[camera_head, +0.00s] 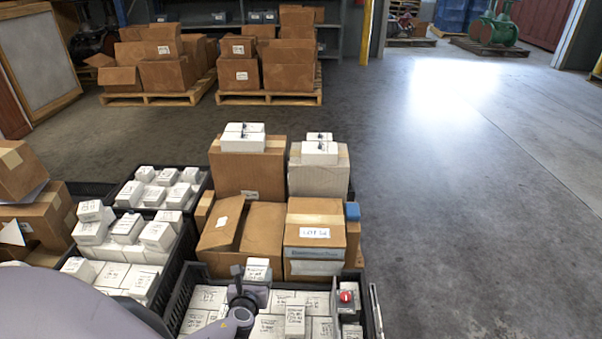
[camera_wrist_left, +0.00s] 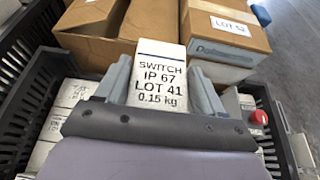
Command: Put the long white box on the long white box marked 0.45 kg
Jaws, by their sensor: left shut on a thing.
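My left gripper (camera_head: 246,298) is over the front black crate (camera_head: 376,312). In the left wrist view my left gripper (camera_wrist_left: 161,88) is shut on a white box (camera_wrist_left: 160,62) printed "SWITCH IP 67 LOT 41 0.15 kg". The held white box (camera_head: 258,267) also shows in the head view, above the packed boxes. Several white boxes (camera_head: 295,318) fill the front crate; their small print is too blurred to read. I cannot pick out a box marked 0.45 kg. My right gripper is not in view.
A carton labelled "LOT 52" (camera_head: 314,232) and an open carton (camera_head: 257,230) stand just behind the crate. Taller cartons behind bear white boxes (camera_head: 320,152). More crates of white boxes (camera_head: 158,236) are at left. A red button (camera_head: 345,297) is at the crate's right. Floor at right is clear.

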